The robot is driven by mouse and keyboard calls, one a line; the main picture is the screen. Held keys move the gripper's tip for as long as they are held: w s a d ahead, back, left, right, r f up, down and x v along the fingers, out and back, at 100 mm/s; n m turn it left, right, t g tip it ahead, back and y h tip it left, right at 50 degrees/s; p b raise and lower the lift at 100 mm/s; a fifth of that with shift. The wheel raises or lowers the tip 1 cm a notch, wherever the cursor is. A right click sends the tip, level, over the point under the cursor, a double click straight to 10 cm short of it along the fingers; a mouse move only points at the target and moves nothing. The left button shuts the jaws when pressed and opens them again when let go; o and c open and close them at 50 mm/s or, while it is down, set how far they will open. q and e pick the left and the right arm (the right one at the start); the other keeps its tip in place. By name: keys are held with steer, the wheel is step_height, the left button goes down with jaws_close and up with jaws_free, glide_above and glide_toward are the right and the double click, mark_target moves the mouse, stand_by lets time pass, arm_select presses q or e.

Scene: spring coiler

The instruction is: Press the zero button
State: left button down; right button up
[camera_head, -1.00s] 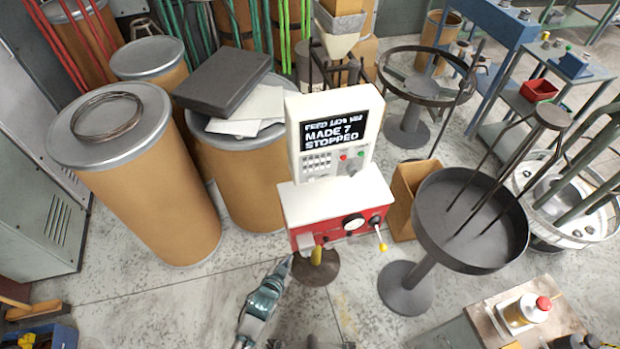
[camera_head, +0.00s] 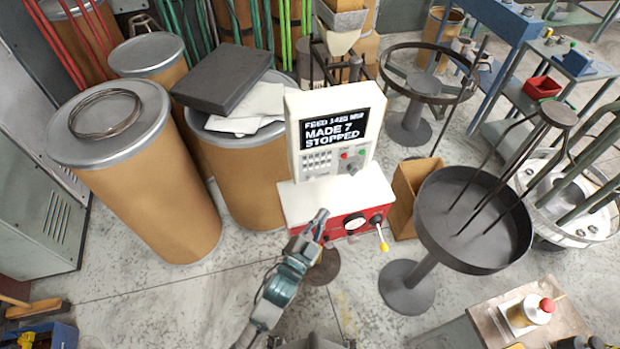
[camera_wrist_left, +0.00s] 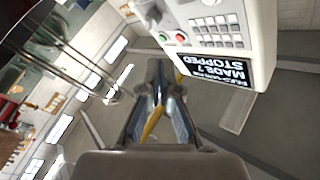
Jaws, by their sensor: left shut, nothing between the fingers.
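The machine's white control head (camera_head: 334,140) carries a dark screen (camera_head: 333,128) reading "MADE 7" and "STOPPED". Below the screen are a keypad (camera_head: 316,164), a red button (camera_head: 343,156), a green button and a grey knob. The keypad also shows upside down in the wrist view (camera_wrist_left: 215,32). I cannot tell which button is the zero button; labels are too small. My left gripper (camera_head: 321,214) is shut and empty, in front of the red-and-white lower box (camera_head: 338,205) and below the panel. Its fingertips (camera_wrist_left: 159,92) appear apart from the buttons. My right gripper is not in view.
A yellow-tipped lever (camera_head: 382,237) and a dial (camera_head: 354,222) sit on the box front. Cardboard drums (camera_head: 160,190) stand to the left. A dark round pan on a stand (camera_head: 440,255) is close on the right.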

mark_target(312, 178)
arm_select(q)
steer(key=w+a, duration=0.2)
steer(key=w, duration=0.6)
steer(key=shift+w+b, duration=0.2)
steer(key=shift+b, duration=0.25)
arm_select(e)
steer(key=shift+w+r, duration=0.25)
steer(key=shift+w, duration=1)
arm_select(q)
steer(key=shift+d, duration=0.1)
steer(key=shift+a, duration=0.3)
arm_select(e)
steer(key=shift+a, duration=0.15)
arm_select(q)
steer(key=shift+d, duration=0.2)
steer(key=shift+a, duration=0.1)
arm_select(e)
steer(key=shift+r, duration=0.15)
